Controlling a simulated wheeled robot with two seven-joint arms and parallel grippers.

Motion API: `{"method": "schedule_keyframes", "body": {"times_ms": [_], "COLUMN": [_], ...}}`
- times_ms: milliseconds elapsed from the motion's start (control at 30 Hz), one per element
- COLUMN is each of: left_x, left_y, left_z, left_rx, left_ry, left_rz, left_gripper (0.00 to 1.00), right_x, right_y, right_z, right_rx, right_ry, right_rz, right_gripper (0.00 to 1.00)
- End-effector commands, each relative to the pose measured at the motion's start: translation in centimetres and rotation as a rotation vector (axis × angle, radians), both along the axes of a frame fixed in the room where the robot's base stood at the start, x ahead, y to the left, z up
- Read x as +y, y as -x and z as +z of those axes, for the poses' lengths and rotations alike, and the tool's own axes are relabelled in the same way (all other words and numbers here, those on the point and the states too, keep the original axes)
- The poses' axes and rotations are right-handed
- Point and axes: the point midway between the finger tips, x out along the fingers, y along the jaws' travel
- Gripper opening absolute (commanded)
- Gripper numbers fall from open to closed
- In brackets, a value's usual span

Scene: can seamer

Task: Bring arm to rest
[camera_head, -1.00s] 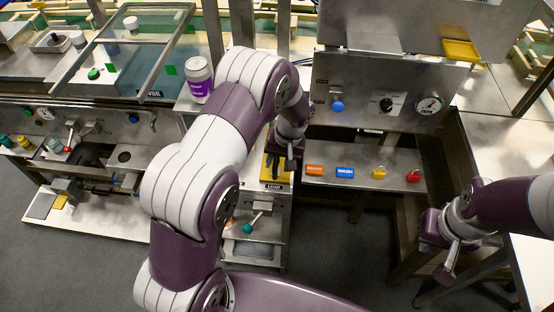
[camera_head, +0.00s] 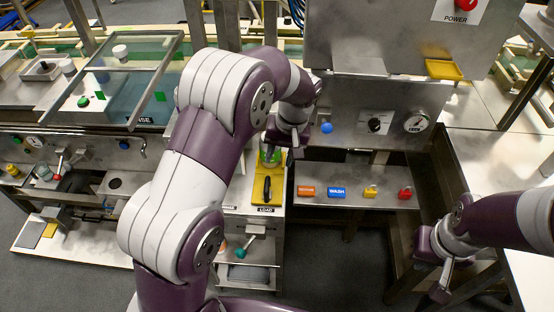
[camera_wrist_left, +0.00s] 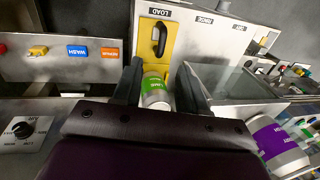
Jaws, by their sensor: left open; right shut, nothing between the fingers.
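My left arm reaches across the middle of the head view. Its gripper (camera_head: 288,150) hangs at the back end of the yellow LOAD plate (camera_head: 276,188). In the left wrist view the two fingers (camera_wrist_left: 160,82) are spread, with a green-labelled can (camera_wrist_left: 155,90) seen between them; I cannot tell whether they touch it. The can also shows in the head view (camera_head: 268,155), partly hidden by the gripper. My right gripper (camera_head: 442,276) is shut and empty at the lower right, low beside the metal bench.
A black handle (camera_head: 267,190) stands on the yellow plate. Coloured buttons, including blue WASH (camera_head: 337,192), line the shelf to the right. A purple-labelled container (camera_wrist_left: 277,145) stands at the right of the wrist view. Grey floor (camera_head: 335,265) between the benches is clear.

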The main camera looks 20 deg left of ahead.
Motion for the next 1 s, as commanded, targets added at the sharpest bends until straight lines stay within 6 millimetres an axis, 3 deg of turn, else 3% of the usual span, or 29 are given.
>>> {"method": "schedule_keyframes", "body": {"times_ms": [400, 500, 633, 900, 1000], "left_x": [0.0, -0.4, -0.7, 1.3, 2.0], "left_y": [0.0, -0.2, 4.4, 16.4, 18.4], "left_z": [-0.2, -1.0, -2.3, -0.5, 0.4], "left_rx": [0.000, -0.014, -0.005, -0.095, -0.122], "left_ry": [0.000, 0.028, 0.106, 0.190, 0.191], "left_rz": [-0.002, -0.095, -0.241, -0.306, -0.271], "left_gripper": [0.42, 0.42, 0.42, 0.42, 0.42], "right_x": [0.0, 0.0, 0.0, 0.0, 0.0], "right_y": [0.0, 0.0, 0.0, 0.0, 0.0], "right_z": [-0.1, -0.2, -0.1, -0.1, -0.1], "right_rx": [0.001, 0.001, 0.001, 0.001, 0.001], "right_ry": [0.000, 0.000, 0.000, 0.000, 0.000], "right_rz": [0.000, 0.000, 0.000, 0.000, 0.000], "right_gripper": [0.00, 0.00, 0.00, 0.00, 0.00]}}
